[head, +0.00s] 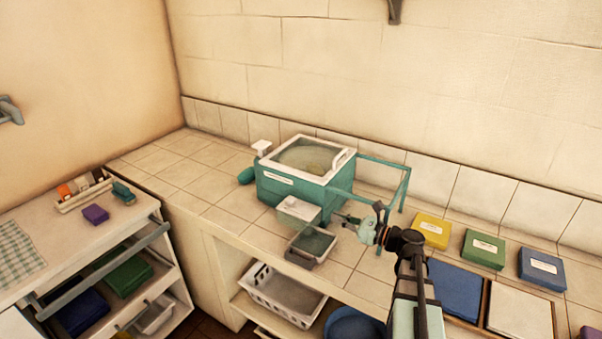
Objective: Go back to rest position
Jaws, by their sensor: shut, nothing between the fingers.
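My gripper (364,229) is at the end of my arm, which reaches up from the lower right over the tiled counter. Its fingers are shut with nothing between them. It is just right of a small clear-sided container (298,211) and the front right corner of a teal washbasin-like box (281,190) with a white rim. Whether the fingertips touch anything there cannot be told. A small grey tray (312,243) sits on the counter to the left of and below the gripper.
A teal frame (383,163) stands right of the box, close behind my gripper. Yellow (432,229), green (483,249) and blue (541,268) boxes line the counter's right. A white basket (283,290) is on the shelf below. Tiles on the left (190,183) are clear.

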